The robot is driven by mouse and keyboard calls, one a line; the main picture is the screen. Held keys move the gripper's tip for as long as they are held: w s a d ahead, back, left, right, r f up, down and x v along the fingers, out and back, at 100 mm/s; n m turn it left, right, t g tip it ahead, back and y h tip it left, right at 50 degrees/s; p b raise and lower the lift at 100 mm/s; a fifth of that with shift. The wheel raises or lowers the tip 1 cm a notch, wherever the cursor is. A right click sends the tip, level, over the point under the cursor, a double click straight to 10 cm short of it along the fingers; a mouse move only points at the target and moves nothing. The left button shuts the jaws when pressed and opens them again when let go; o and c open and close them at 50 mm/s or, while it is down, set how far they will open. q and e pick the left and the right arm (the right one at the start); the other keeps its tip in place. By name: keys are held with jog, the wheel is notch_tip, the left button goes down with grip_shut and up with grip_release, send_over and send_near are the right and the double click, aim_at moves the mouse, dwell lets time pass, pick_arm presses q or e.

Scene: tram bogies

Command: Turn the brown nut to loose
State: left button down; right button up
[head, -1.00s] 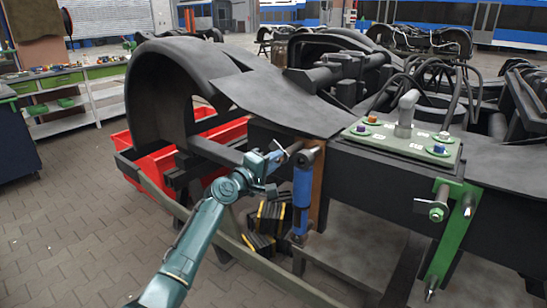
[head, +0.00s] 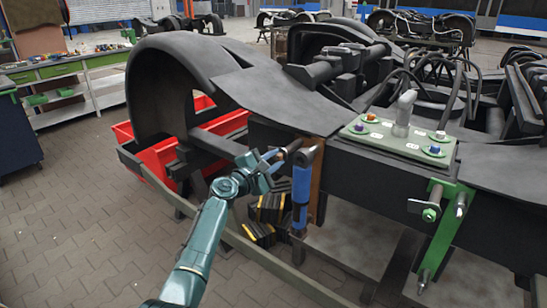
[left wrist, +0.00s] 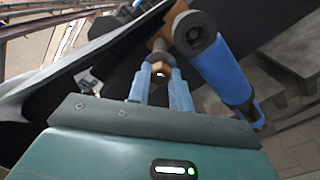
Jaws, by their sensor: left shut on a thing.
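The brown nut (left wrist: 160,70) shows in the left wrist view between the two blue fingers of my left gripper (left wrist: 160,90). The fingers are shut on its sides, and a dark bolt end shows in its middle. In the head view my left gripper (head: 275,160) reaches the upper end of the blue damper (head: 301,190), where the nut is mostly hidden by the fingers. The damper's dark round end (left wrist: 194,33) stands close to the right of the nut in the left wrist view. My right gripper is not in view.
A green-grey plate (head: 400,145) with coloured nuts and a grey lever (head: 404,112) lies on the dark bogie frame to the right. A green bracket (head: 440,235) hangs at the frame's side. A red bin (head: 155,168) stands behind my arm. The paved floor at left is clear.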

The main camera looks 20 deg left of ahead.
pick_arm(q)
jog(key=shift+n, duration=0.3)
jog(key=c, duration=1.3)
grip_release()
jog(key=shift+o, duration=0.2)
jog(key=v, duration=1.3)
jog(key=shift+s, duration=0.1)
